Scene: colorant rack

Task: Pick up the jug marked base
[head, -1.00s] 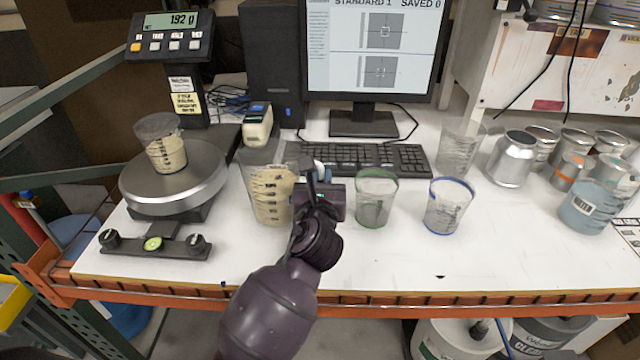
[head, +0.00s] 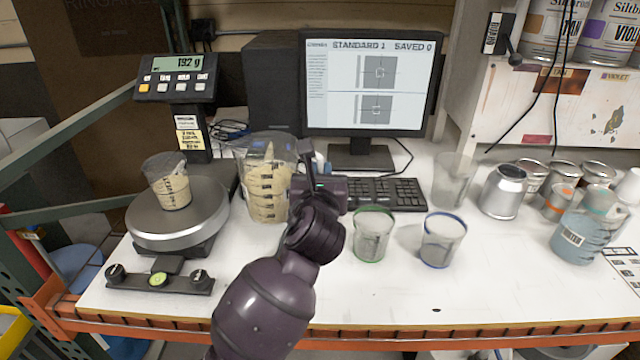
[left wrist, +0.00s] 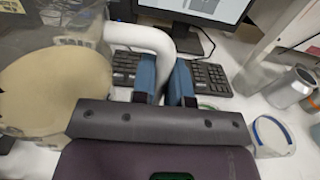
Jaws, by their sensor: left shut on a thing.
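A large clear jug (head: 268,180) with beige liquid in it stands out left of the middle in the head view, upright and raised above the bench. Its marking is not readable. My left gripper (head: 309,172) is at the jug's right side. In the left wrist view, the blue fingers of the left gripper (left wrist: 165,82) are shut on the jug's white handle (left wrist: 140,38). The beige liquid in the jug (left wrist: 55,90) fills the left of that view. My right gripper is not in view.
A scale (head: 178,222) left of the jug bears a small cup (head: 170,185) of beige liquid. A monitor (head: 368,85) and keyboard (head: 385,192) are behind. A green-rimmed cup (head: 373,238) and blue-rimmed cup (head: 441,245) stand to the right. The bench front is clear.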

